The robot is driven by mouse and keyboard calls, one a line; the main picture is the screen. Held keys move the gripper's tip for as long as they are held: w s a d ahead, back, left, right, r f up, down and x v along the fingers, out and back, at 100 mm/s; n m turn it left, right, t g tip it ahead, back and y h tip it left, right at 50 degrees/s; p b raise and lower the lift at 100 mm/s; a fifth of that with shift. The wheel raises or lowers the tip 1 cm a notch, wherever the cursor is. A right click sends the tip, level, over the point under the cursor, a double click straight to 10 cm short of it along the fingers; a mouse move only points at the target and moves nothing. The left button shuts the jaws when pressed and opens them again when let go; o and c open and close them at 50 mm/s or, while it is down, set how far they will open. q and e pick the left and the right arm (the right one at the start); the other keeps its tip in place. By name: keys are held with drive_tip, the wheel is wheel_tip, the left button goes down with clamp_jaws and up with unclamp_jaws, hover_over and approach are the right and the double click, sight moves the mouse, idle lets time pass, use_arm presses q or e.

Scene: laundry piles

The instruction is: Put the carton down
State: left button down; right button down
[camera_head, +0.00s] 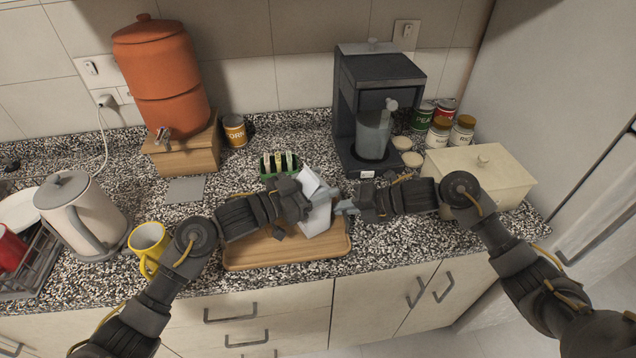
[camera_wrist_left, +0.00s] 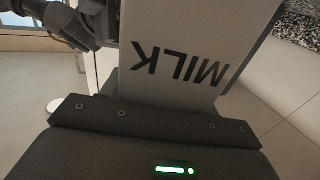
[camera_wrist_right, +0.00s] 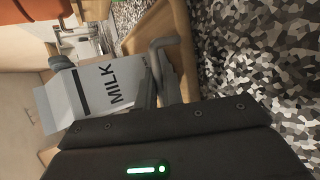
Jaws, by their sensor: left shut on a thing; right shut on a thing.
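The white milk carton (camera_head: 316,214) is tilted over the wooden tray (camera_head: 290,254) at the middle of the counter. I cannot tell whether its base touches the tray. My left gripper (camera_head: 304,206) is shut on the carton from the left. The word MILK on the carton shows upside down in the left wrist view (camera_wrist_left: 180,55). The exact contact there is partly hidden.
A green rack (camera_head: 280,165) stands just behind the tray. A coffee machine (camera_head: 375,100) stands behind to the right, and a cream box (camera_head: 485,175) is by my right arm. A yellow mug (camera_head: 148,243) and kettle (camera_head: 80,210) are at left. Speckled counter is free right of the tray.

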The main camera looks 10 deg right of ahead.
drive_tip(key=shift+f, duration=0.1)
use_arm(q)
drive_tip(key=shift+c, duration=2)
unclamp_jaws()
drive_tip(key=shift+f, duration=0.1)
use_arm(e)
drive_tip(key=shift+s, duration=0.1)
use_arm(q)
drive_tip(key=shift+a, duration=0.2)
drive_tip(key=v, duration=1.1)
drive_tip(key=shift+s+a, duration=0.2)
drive_tip(key=shift+a, duration=0.05)
use_arm(e)
drive_tip(key=c, duration=1.5)
unclamp_jaws()
